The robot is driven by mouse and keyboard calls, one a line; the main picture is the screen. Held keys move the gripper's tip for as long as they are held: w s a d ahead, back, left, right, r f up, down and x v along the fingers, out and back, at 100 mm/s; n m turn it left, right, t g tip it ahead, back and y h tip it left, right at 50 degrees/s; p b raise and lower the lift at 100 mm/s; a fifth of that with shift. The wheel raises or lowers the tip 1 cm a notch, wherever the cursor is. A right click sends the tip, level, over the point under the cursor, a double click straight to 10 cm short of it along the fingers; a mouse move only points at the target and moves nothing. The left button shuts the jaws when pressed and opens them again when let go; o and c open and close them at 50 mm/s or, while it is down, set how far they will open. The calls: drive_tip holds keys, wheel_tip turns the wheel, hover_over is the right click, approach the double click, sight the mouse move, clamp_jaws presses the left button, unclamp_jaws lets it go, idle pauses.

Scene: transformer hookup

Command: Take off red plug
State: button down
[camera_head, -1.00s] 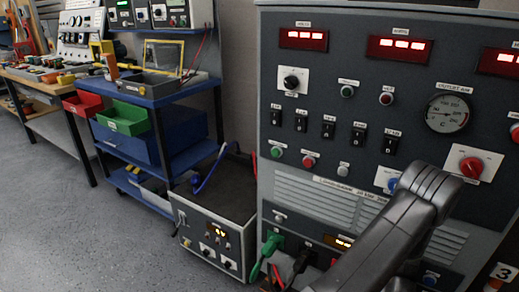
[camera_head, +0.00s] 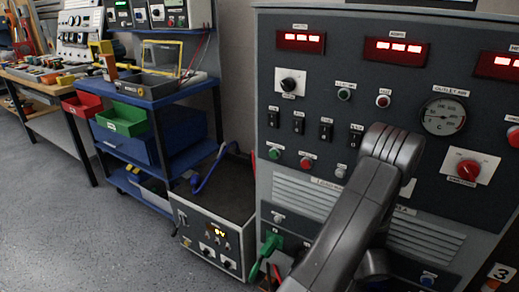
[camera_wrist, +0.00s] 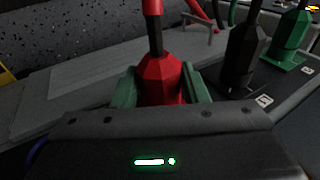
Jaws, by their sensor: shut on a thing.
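The red plug (camera_wrist: 160,82) shows in the wrist view, with its red and black cable rising from its top. My gripper (camera_wrist: 160,90) is shut on it, with a greenish finger on each side of the plug body. The plug's lower end is hidden behind the gripper body, so I cannot tell whether it sits in a socket. A black plug (camera_wrist: 243,50) and a green plug (camera_wrist: 290,38) stand to the right of it. In the head view the green plug (camera_head: 268,248) sits low on the cabinet front, and my arm hides the red plug.
The tall grey control cabinet (camera_head: 290,130) with meters and switches fills the right side. A smaller power unit (camera_head: 210,240) stands left of it. A blue cart (camera_head: 150,90) with red and green bins is further left. Open floor (camera_head: 60,220) lies at lower left.

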drive_tip(key=shift+w+d+h, duration=0.2)
drive_tip(key=shift+w+h, duration=0.2)
drive_tip(key=c, duration=0.8)
unclamp_jaws()
drive_tip(key=shift+s+a, duration=0.1)
drive_tip(key=shift+s, duration=0.1)
drive_tip(key=shift+c, duration=1.2)
drive_tip(key=shift+s+f, duration=0.1)
